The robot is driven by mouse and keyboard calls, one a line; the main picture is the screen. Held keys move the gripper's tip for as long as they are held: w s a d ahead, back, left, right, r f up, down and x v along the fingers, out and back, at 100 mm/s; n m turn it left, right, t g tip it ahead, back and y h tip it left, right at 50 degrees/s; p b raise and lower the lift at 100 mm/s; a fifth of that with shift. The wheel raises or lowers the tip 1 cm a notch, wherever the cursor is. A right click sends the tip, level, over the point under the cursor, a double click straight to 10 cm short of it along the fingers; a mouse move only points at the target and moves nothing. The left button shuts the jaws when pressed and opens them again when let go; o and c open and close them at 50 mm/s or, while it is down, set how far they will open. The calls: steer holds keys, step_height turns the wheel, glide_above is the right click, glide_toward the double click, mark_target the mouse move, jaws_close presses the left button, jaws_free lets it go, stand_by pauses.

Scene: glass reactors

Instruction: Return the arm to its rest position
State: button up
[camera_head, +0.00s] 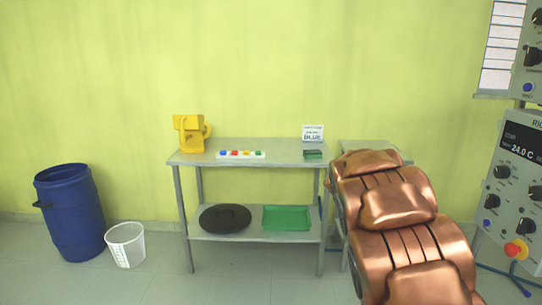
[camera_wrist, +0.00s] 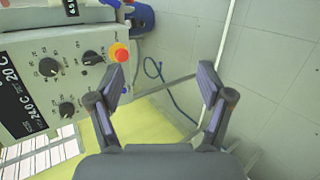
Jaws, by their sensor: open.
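My gripper (camera_wrist: 163,85) shows in the wrist view with its two dark fingers spread apart. It is open, and nothing is between the fingertips. Beyond it are the floor, a blue cable and a control panel (camera_wrist: 60,75) with knobs and a red button on a yellow base. In the head view my copper-coloured arm (camera_head: 395,220) rises from the lower right, in front of the right end of the metal table. My gripper is not visible in the head view.
A metal table (camera_head: 280,151) holds a yellow object (camera_head: 190,133), a strip of coloured buttons (camera_head: 242,154), a green block (camera_head: 313,154) and a sign (camera_head: 313,133). A blue barrel (camera_head: 70,215) and white bucket (camera_head: 125,245) stand left. A control panel (camera_head: 512,190) stands right.

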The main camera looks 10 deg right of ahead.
steer(key=s+a+f+n+t+y, duration=0.1)
steer(key=s+a+f+y, duration=0.2)
steer(key=s+a, duration=0.6)
steer(key=s+a+f+n+y, duration=0.1)
steer(key=s+a+f+y, duration=0.35)
steer(key=a, duration=0.95)
steer(key=s+a+f+n+t+y, duration=0.1)
steer(key=s+a+y, duration=0.1)
steer(key=s+a, duration=0.75)
step_height(320, 180, up, 18)
steer(key=w+a+t+p, duration=0.1)
steer(key=a+p, duration=0.1)
steer(key=p, duration=1.5)
steer(key=shift+a+r, duration=0.15)
steer(key=shift+w, duration=0.1)
